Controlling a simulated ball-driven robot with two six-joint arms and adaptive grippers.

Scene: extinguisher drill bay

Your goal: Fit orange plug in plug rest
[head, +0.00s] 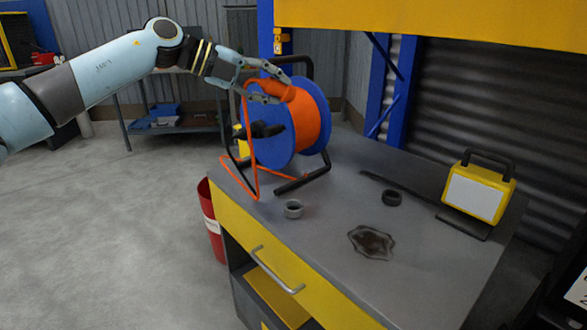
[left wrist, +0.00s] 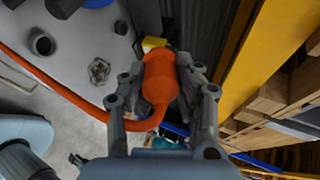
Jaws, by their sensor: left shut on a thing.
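My left gripper (head: 272,82) is shut on the orange plug (head: 280,91), held in the air by the upper part of the blue cable reel. In the left wrist view the plug (left wrist: 158,78) lies between the two fingers (left wrist: 160,90). Its orange cable (left wrist: 45,76) curves away to the left. A small grey cup (head: 293,209) with a dark opening stands on the bench below, apart from the plug; it also shows in the left wrist view (left wrist: 42,42). I cannot tell for sure whether this cup is the plug rest. My right gripper is out of view.
The blue cable reel (head: 270,135) with orange cable stands on the grey bench (head: 330,225). A red bin (head: 211,225) stands left of the bench.

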